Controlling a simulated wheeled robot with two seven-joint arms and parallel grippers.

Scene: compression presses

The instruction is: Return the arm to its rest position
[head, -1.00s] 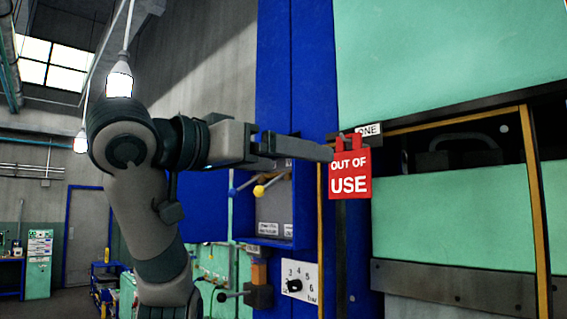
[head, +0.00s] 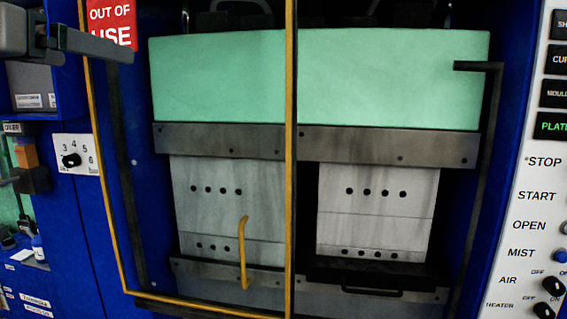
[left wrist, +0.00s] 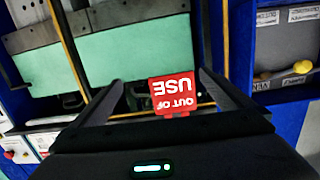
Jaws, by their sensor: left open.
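My left gripper (head: 108,42) reaches in from the upper left of the head view. In the left wrist view, my left gripper (left wrist: 160,80) has its two fingers spread apart. A red sign (head: 110,14) reading "OUT OF USE" is at the upper left of the head view, cut by the top edge, with one finger in front of its lower part. The sign (left wrist: 172,95) appears upside down between the fingers in the wrist view, with a gap on each side. What it hangs from is outside the head view. My right gripper is not in view.
The press has a green panel (head: 220,80) and a yellow-edged guard frame with a yellow handle (head: 242,250). A control panel (head: 530,170) stands at the right. A pressure dial (head: 71,160) and a blue cabinet (head: 30,75) are at the left.

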